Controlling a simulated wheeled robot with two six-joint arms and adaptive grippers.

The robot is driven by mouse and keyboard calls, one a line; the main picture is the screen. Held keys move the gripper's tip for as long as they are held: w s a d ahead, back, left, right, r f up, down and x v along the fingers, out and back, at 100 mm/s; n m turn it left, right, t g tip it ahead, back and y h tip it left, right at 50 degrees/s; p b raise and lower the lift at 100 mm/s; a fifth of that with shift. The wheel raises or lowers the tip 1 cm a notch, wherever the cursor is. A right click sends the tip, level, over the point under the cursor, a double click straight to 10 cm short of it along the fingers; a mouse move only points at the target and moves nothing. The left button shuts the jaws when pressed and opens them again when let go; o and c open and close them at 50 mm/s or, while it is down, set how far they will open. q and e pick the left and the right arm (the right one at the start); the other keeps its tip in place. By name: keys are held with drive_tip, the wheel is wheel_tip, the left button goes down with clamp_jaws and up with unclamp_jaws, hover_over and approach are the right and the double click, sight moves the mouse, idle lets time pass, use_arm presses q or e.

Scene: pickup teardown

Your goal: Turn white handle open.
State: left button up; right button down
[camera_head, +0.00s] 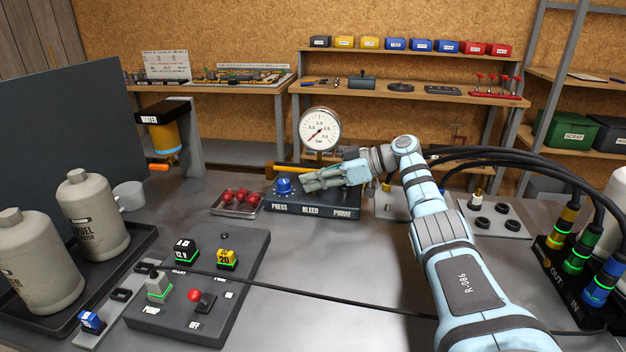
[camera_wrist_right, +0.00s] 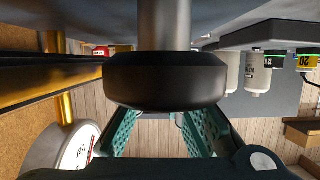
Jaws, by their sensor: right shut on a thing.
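My right gripper (camera_head: 312,183) reaches in from the right over the dark panel (camera_head: 310,209) marked PRESS, BLEED and PRIME. In the right wrist view, a thick round black knob (camera_wrist_right: 165,82) on a metal stem sits between the teal fingers of the gripper (camera_wrist_right: 158,125). The gripper is shut on this knob; the fingertips are partly hidden behind it. In the head view, the fingers hide the knob. A blue knob (camera_head: 284,186) stands just left of the fingers, over PRESS. I cannot make out a white handle in either view. My left gripper is out of view.
A round gauge (camera_head: 320,129) stands behind the panel; it also shows in the wrist view (camera_wrist_right: 78,150). A tray of red parts (camera_head: 238,203) lies to the left. A black cable (camera_head: 330,302) crosses the table in front. The table between panel and cable is clear.

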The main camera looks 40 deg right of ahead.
drive_tip(key=c, duration=1.7)
unclamp_jaws()
drive_tip(key=shift+f, duration=0.1)
drive_tip(key=v, duration=1.2)
